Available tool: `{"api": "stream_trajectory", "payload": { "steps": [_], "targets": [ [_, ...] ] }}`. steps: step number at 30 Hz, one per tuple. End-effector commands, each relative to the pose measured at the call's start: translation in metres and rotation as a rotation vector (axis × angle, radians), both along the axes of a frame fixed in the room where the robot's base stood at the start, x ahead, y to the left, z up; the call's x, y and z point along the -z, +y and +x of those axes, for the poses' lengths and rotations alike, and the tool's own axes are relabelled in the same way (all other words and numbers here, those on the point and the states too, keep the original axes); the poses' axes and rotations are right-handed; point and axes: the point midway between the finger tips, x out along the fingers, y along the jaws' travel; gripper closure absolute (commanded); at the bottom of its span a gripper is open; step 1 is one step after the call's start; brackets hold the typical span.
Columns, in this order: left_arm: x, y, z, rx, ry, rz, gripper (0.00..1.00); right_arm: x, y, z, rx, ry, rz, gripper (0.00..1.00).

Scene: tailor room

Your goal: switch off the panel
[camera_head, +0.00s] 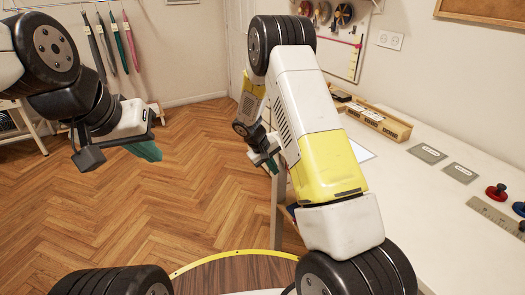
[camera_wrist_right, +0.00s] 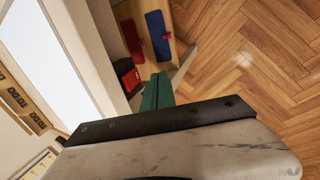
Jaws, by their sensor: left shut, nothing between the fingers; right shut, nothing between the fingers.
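No panel with a clear on/off switch can be made out. A white wall plate (camera_head: 390,40) with dark marks is on the wall at the upper right; I cannot tell whether it is a socket or a switch. My left gripper (camera_head: 147,151) is shut and empty over the wooden floor at the left, with teal fingers. My right gripper (camera_head: 271,165) is beside the left edge of the white table, partly hidden behind my arm. In the right wrist view its green fingers (camera_wrist_right: 157,92) are together with nothing between them.
The white table (camera_head: 440,235) holds a wooden box (camera_head: 376,122), two grey labelled plates (camera_head: 427,153), a ruler (camera_head: 494,214) and a red knob-like object (camera_head: 496,191). Below, red and blue items (camera_wrist_right: 157,35) lie on a shelf. The floor (camera_head: 190,200) at the left is open.

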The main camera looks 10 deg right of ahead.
Motion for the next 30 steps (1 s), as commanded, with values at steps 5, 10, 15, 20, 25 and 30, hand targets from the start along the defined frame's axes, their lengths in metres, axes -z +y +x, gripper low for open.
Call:
{"api": "stream_trajectory", "payload": {
  "steps": [5,10,15,20,25,30],
  "targets": [
    [0.000,0.000,0.000,0.000,0.000,0.000,1.00,0.000,-0.026,0.009,0.004,0.000,0.001,1.00],
    [0.000,0.000,0.000,0.000,0.000,0.000,1.00,-0.002,-0.037,0.013,0.002,-0.001,0.000,1.00],
    [0.000,0.000,0.000,0.000,0.000,0.000,1.00,-0.003,-0.039,0.014,0.000,0.000,0.000,1.00],
    [0.000,0.000,0.000,0.000,0.000,0.000,1.00,-0.003,-0.038,0.014,0.000,0.000,0.000,1.00],
    [0.000,0.000,0.000,0.000,0.000,0.000,1.00,-0.006,-0.048,0.017,0.003,-0.002,-0.001,1.00],
    [0.000,0.000,0.000,0.000,0.000,0.000,1.00,-0.005,-0.047,0.017,0.001,-0.001,-0.001,1.00]
  ]
}}
